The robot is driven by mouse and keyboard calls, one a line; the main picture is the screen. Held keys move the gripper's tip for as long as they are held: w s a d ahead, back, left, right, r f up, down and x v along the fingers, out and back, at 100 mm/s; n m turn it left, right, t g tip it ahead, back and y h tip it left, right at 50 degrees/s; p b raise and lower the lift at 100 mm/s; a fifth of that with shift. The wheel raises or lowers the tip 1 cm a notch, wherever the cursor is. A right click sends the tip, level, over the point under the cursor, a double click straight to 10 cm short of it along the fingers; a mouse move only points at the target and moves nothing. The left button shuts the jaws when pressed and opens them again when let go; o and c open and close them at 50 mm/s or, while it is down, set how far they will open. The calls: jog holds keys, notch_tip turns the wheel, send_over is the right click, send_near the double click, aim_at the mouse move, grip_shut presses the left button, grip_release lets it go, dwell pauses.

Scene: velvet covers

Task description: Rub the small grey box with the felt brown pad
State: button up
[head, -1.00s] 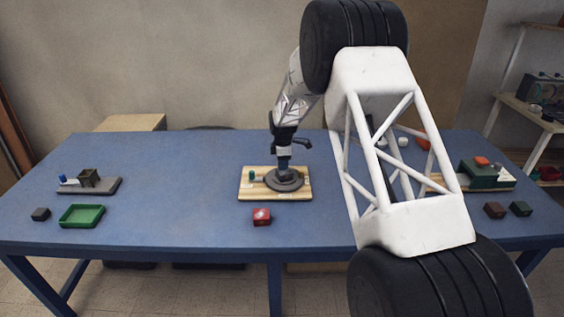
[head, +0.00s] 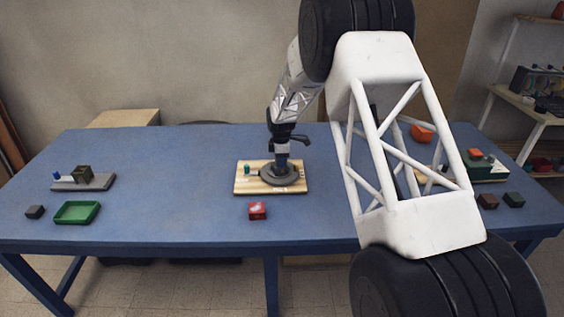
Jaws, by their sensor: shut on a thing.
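My gripper (head: 281,160) points down over a wooden board (head: 245,187) in the middle of the blue table. It is shut at the middle of a round dark grey disc (head: 278,178) that sits on the board. The fingertips are small and dark here, so the exact grip is hard to see. A small dark grey box (head: 35,212) stands at the far left. A small brown block (head: 487,201) stands at the right. I cannot tell for certain which piece is the felt brown pad.
A green tray (head: 77,212) and a grey plate (head: 100,184) with an olive cube (head: 82,173) are at left. A dark green block (head: 514,200) is at right. My arm hides part of the right side.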

jog(key=shift+w+a, duration=0.25)
jog(key=shift+w, duration=0.45)
jog(key=shift+w+a, duration=0.3)
jog(key=shift+w, duration=0.4)
jog(key=shift+w+a, duration=0.25)
jog(key=shift+w, duration=0.45)
notch_tip(320, 180, up, 8)
jog(key=shift+s+f, duration=0.15)
jog(key=s+d+f, duration=0.3)
jog(key=s+d, duration=0.1)
jog(key=s, duration=0.8)
jog(key=s+d+f, duration=0.3)
jog(key=s+d, duration=0.1)
jog(key=s, duration=0.9)
jog(key=s+d+f+m, duration=0.1)
jog(key=s+d+f, duration=0.3)
jog(key=s, duration=0.9)
jog(key=shift+s+d, duration=0.15)
jog(key=shift+d, duration=0.15)
jog(key=w, duration=0.5)
jog(key=w+a+f, duration=0.1)
jog(key=w, duration=1)
jog(key=shift+a+f, duration=0.15)
jog(key=shift+f, duration=0.05)
